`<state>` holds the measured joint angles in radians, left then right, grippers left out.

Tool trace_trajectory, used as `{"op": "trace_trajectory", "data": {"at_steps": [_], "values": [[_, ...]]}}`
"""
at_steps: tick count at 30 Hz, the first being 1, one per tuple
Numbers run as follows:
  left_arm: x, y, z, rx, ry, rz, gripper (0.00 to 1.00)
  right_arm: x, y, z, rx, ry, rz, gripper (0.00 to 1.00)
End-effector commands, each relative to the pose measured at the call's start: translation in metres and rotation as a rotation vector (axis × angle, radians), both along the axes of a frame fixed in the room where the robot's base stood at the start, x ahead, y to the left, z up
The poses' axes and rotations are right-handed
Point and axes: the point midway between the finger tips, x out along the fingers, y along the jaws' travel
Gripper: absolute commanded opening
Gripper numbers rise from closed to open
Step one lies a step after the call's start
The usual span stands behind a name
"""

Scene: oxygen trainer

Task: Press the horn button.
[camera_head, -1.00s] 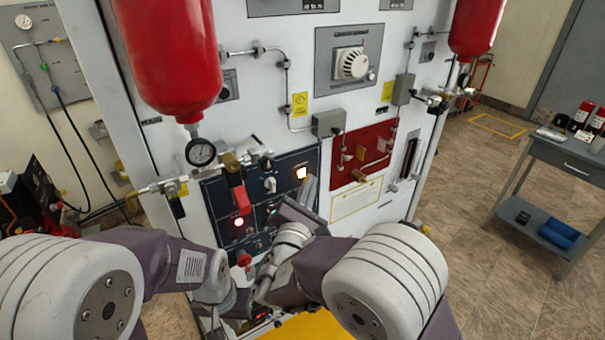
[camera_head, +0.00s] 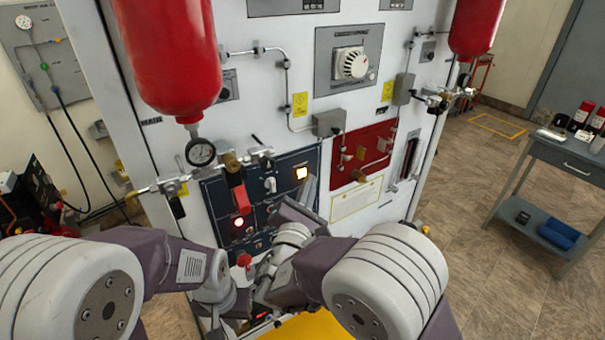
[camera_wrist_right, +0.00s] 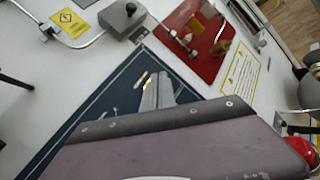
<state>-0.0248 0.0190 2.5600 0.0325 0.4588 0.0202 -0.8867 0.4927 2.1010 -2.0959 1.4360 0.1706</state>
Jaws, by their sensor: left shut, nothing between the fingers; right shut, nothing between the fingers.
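The dark blue control panel (camera_head: 212,193) is on the front of the white cabinet. A lit, pale square button (camera_head: 301,173) sits at its upper right; I cannot read its label, so cannot confirm it is the horn button. My right gripper (camera_head: 309,186) is shut and empty, its tips just below and right of that button. In the right wrist view the gripper's fingers (camera_wrist_right: 156,92) point at the panel, and a yellowish glow shows beside them. Contact cannot be told. My left gripper (camera_head: 258,314) is low before the cabinet, mostly hidden by my arms, shut and empty.
A red-lit button (camera_head: 238,221), a red switch handle (camera_head: 238,197) and a grey knob (camera_head: 270,185) share the panel. A red valve panel (camera_head: 371,147) is to the right. A red cylinder (camera_head: 168,55) with a gauge (camera_head: 201,152) hangs above left.

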Motion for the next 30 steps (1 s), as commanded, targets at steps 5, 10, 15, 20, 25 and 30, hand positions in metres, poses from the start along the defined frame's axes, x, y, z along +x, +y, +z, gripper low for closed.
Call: {"op": "trace_trajectory", "data": {"at_steps": [5, 10, 15, 20, 25, 30], "values": [[0.0, 0.0, 0.0, 0.0, 0.0, 0.0, 0.0, 0.0, 0.0, 0.0, 0.0, 0.0, 0.0, 0.0], [0.0, 0.0, -0.0008, 0.0, 0.0, 0.0, 0.0, 0.0008, 0.0005, -0.0004, 0.0, 0.0, 0.0, 0.0], [0.0001, 0.0, -0.0044, 0.0, 0.0, 0.0, 0.0, 0.0056, 0.0038, -0.0008, 0.0, -0.001, -0.001, 0.0], [0.0, 0.0, -0.0041, 0.0, 0.0, 0.0, 0.0, 0.007, 0.0049, 0.0, -0.001, 0.0, 0.0, 0.0], [0.0, 0.0, -0.0041, 0.0, 0.0, 0.0, 0.0, 0.007, 0.0049, 0.0001, 0.0, 0.0, 0.0, 0.0], [0.0, 0.0, -0.0046, 0.0, 0.0, 0.0, 0.0, 0.0079, 0.0056, -0.0001, 0.0, 0.0, 0.0, 0.0]]}}
